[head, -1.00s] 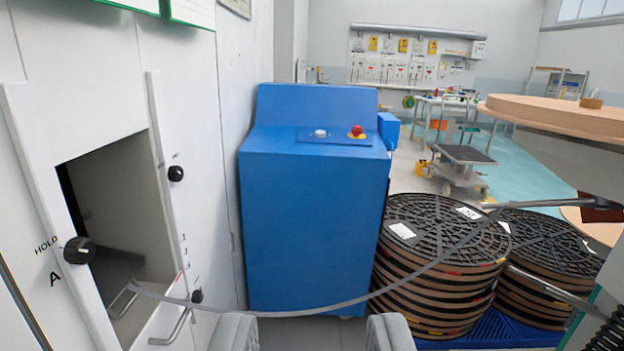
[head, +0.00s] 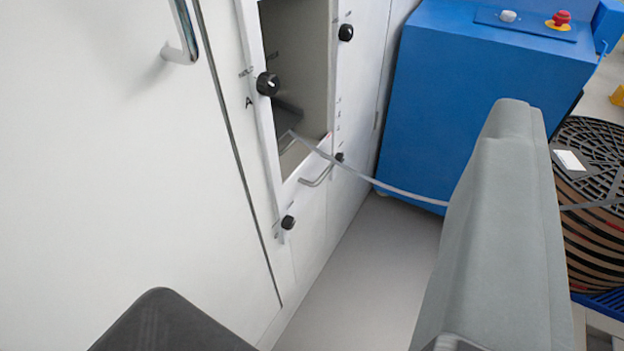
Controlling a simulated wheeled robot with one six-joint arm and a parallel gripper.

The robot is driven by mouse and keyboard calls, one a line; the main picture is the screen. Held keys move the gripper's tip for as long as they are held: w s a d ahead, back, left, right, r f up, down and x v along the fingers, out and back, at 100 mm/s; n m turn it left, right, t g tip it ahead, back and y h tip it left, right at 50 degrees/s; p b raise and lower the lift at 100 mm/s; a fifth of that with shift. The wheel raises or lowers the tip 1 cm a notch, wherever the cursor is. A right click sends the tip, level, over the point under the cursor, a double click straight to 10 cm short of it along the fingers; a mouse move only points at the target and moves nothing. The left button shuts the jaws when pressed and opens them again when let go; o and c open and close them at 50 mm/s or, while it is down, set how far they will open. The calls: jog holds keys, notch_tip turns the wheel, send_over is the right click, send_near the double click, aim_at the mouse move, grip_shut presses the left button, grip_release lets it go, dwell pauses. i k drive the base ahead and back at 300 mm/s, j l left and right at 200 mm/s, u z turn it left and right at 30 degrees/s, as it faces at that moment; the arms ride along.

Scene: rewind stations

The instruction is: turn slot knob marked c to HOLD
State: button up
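Several black knobs sit on the frame of a slot in the white wall panel. The upper left knob (head: 267,83) has HOLD beside it and the letter A below it. The others are an upper right knob (head: 346,32), a lower left knob (head: 288,222) and a lower right knob (head: 339,157). Their markings are too small to read, so I cannot tell which is c. My gripper (head: 338,200) is open, its grey fingers wide apart in the foreground. Nothing is between them, and it appears well short of the knobs.
A grey strip (head: 390,188) runs from the slot opening (head: 300,65) rightward past the blue cabinet (head: 470,90). A bent handle (head: 318,176) juts below the slot. Another handle (head: 183,35) is at upper left. Stacked reels (head: 590,150) stand at right. The floor (head: 375,270) between is clear.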

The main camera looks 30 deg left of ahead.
aim_at(287, 222)
jog(key=u, duration=0.8)
